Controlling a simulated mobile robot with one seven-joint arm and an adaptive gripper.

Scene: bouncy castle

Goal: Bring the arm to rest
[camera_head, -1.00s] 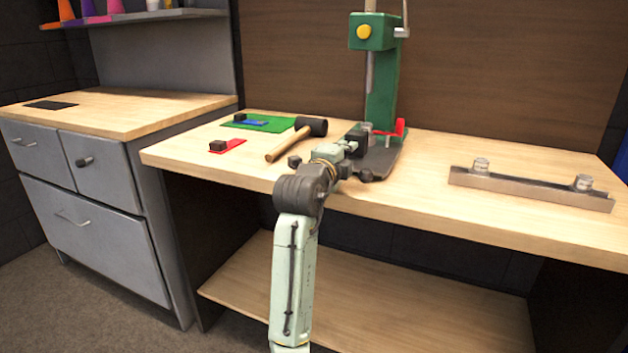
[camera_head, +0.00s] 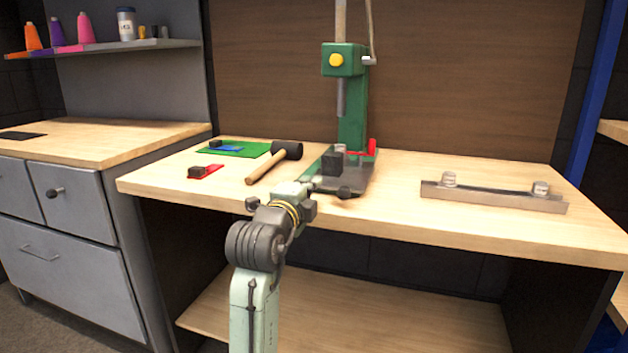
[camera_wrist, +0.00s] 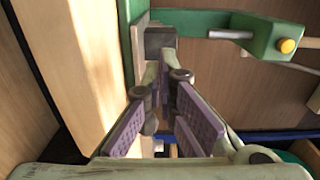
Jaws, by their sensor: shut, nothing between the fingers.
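My arm reaches up from the bottom of the head view to the front of the bench. My gripper (camera_wrist: 164,78) shows in the wrist view, with its purple-padded fingers shut and nothing held. In the head view the gripper is small and partly hidden by my wrist, in front of the green press (camera_head: 352,115). A dark block (camera_head: 332,162) stands at the press base, just beyond the gripper. The block (camera_wrist: 160,39) also shows past the fingertips in the wrist view; I cannot tell whether they touch it.
On the wooden bench (camera_head: 450,222), a mallet (camera_head: 270,165), a green mat (camera_head: 247,149) and a small red plate (camera_head: 207,172) lie left of the press. A metal bar (camera_head: 490,195) with two clear knobs lies right. A grey cabinet (camera_head: 80,250) stands left.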

